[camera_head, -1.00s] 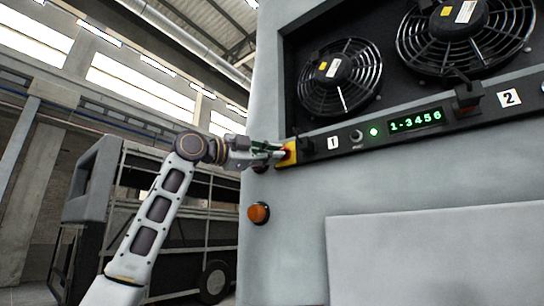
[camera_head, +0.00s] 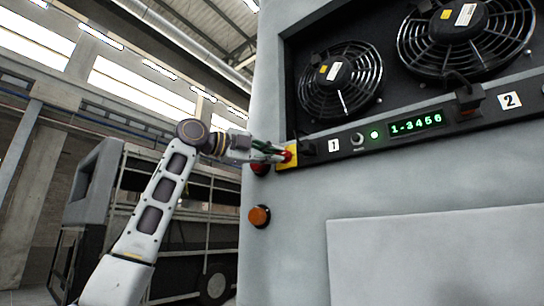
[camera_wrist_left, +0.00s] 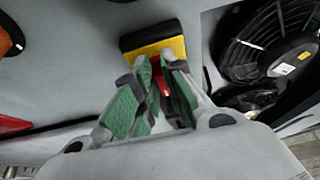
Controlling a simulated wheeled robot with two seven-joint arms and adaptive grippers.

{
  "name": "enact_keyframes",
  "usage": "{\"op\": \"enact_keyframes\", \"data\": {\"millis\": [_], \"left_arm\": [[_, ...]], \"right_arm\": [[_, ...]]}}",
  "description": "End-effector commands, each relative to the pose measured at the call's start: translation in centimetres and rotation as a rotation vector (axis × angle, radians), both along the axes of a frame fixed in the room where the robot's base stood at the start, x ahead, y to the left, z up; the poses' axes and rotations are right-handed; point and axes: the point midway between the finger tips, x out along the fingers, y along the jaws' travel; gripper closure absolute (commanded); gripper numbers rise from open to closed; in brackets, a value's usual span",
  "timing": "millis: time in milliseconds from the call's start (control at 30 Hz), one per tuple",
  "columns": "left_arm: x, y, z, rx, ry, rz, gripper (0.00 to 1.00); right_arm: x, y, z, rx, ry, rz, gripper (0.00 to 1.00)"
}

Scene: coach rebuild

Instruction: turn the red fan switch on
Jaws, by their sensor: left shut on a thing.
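The red fan switch (camera_head: 289,154) sits on a yellow plate (camera_head: 291,162) at the left end of the dark panel strip under the fans. My left gripper (camera_head: 283,153) reaches it from the left and is shut on the red switch. In the left wrist view the yellow plate (camera_wrist_left: 165,46) is ahead of the green-padded fingers (camera_wrist_left: 158,75). A bit of the red switch (camera_wrist_left: 164,84) shows between them, and the fingers hide the rest of it. My right gripper is in neither view.
Two fans (camera_head: 341,78) sit recessed above the strip. The strip carries a small knob (camera_head: 357,139), a green-lit display (camera_head: 416,122) and another switch (camera_head: 469,97). An orange round lamp (camera_head: 259,216) is on the cabinet below my gripper. A dark vehicle frame stands behind my arm.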

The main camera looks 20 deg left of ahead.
Motion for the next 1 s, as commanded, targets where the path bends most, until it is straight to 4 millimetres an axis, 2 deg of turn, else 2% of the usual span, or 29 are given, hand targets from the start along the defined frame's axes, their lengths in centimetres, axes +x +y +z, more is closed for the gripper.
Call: {"op": "enact_keyframes", "data": {"millis": [267, 300, 433, 1000], "left_arm": [[0.06, -0.08, -0.16, 0.004, 0.002, 0.0, 1.0], [0.06, -0.08, -0.16, 0.005, 0.002, 0.0, 0.83], [0.05, -0.07, -0.13, 0.004, 0.002, 0.0, 0.67], [-0.71, 0.72, -0.05, 0.001, 0.001, -0.001, 0.67]], "right_arm": [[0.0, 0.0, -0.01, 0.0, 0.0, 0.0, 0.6], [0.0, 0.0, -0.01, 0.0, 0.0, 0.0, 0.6], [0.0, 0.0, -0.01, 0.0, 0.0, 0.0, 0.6], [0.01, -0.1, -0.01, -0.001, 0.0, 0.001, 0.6]]}}
